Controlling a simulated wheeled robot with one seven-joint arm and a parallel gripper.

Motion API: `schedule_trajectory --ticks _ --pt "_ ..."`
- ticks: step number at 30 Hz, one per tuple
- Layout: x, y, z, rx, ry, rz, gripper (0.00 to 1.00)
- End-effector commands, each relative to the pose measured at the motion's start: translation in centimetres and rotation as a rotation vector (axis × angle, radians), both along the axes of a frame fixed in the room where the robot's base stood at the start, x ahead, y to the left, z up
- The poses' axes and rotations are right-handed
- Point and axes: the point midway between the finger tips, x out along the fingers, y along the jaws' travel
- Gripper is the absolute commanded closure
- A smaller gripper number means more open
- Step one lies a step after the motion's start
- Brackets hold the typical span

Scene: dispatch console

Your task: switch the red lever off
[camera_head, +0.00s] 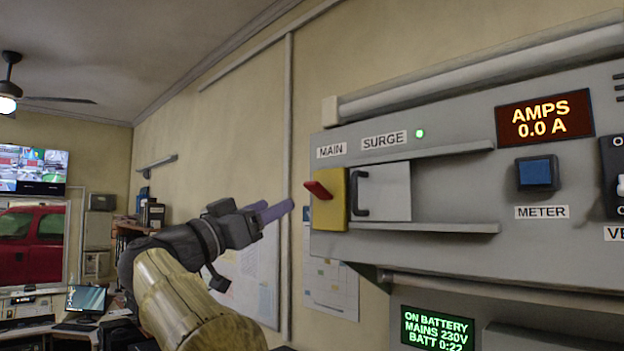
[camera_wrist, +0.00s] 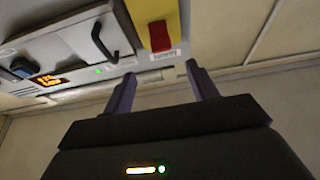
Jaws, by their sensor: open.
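The red lever (camera_head: 318,190) sticks out from a yellow plate (camera_head: 331,208) at the left end of the grey panel, under the MAIN label. Its tip points left and slightly up in the head view. My gripper (camera_head: 278,210) is open and empty, left of the lever and a little lower, apart from it. The yellow plate (camera_wrist: 153,9) is cut by the top edge.
A pale sliding cover (camera_head: 390,188) with a black handle (camera_head: 360,193) sits between two rails right of the yellow plate. A blue METER button (camera_head: 537,173), an AMPS display (camera_head: 545,118) and a green battery display (camera_head: 437,329) are farther right. Space left of the panel is clear.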

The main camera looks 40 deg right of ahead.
Motion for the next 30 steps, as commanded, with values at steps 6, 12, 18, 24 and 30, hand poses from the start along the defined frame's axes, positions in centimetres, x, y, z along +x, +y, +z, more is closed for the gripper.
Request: schedule_trajectory --ticks 6,12,18,24,30 --pt "0.2 -3.8 1.9 0.001 0.001 -0.005 0.42" --pt "0.5 -7.0 3.3 0.001 0.001 -0.005 0.42" --pt "0.8 -9.9 4.4 0.0 0.002 -0.004 0.42" --pt "0.8 -11.1 4.6 0.0 0.0 -0.001 0.42" --pt "0.9 -11.1 4.5 0.0 0.0 0.0 0.42"
